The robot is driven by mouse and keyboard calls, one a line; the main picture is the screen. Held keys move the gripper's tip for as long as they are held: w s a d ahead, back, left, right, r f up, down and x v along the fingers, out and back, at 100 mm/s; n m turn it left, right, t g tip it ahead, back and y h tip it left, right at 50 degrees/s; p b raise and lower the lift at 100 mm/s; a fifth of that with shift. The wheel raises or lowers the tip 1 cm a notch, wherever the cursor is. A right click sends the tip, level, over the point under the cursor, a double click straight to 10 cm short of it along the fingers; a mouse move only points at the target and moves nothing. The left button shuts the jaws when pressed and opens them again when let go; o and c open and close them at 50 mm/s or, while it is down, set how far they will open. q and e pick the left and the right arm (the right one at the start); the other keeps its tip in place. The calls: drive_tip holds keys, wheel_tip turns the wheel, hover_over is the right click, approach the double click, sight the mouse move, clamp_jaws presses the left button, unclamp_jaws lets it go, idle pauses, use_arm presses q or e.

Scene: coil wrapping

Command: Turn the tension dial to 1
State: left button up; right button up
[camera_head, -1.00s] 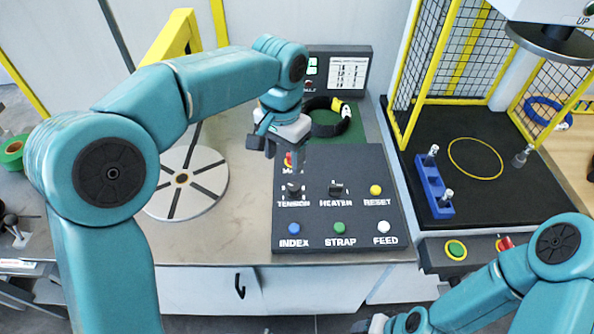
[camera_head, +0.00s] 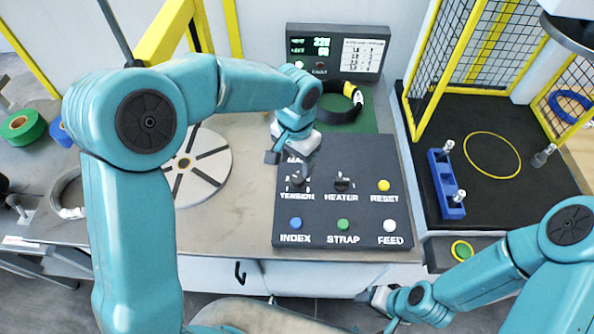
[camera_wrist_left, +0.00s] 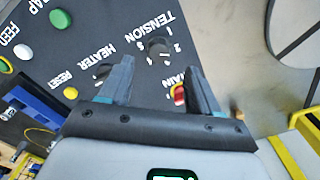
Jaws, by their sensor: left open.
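The black tension dial (camera_head: 298,183) sits at the left of the dark control panel (camera_head: 335,212), above the word TENSION. In the left wrist view the tension dial (camera_wrist_left: 157,47) lies ahead of the gap between my fingers, with numbers printed around it. I cannot read clearly which number it points to. My left gripper (camera_head: 292,158) is open, just above and behind the dial in the head view. Its two fingers (camera_wrist_left: 158,75) are apart and hold nothing. My right gripper (camera_head: 374,299) shows in part at the bottom; its jaws are unclear.
The heater dial (camera_head: 342,183) is right of the tension dial. Blue, green, white and yellow buttons are on the panel; a red knob (camera_wrist_left: 179,94) is beside one left finger. A display (camera_head: 338,50) stands behind. A slotted disc (camera_head: 190,168) lies left, a blue block (camera_head: 444,185) right.

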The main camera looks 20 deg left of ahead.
sight(298, 178)
use_arm(q)
drive_tip(key=f, duration=0.5)
drive_tip(key=shift+w+d+f, duration=0.1)
drive_tip(key=shift+w+d, duration=0.2)
drive_tip(key=shift+f+p, duration=0.3)
drive_tip(key=shift+f, duration=0.05)
drive_tip(key=shift+s+a+f, duration=0.2)
drive_tip(key=shift+f, duration=0.05)
drive_tip(key=shift+w+d+f, duration=0.1)
drive_tip(key=shift+w, duration=0.1)
drive_tip(key=c, duration=1)
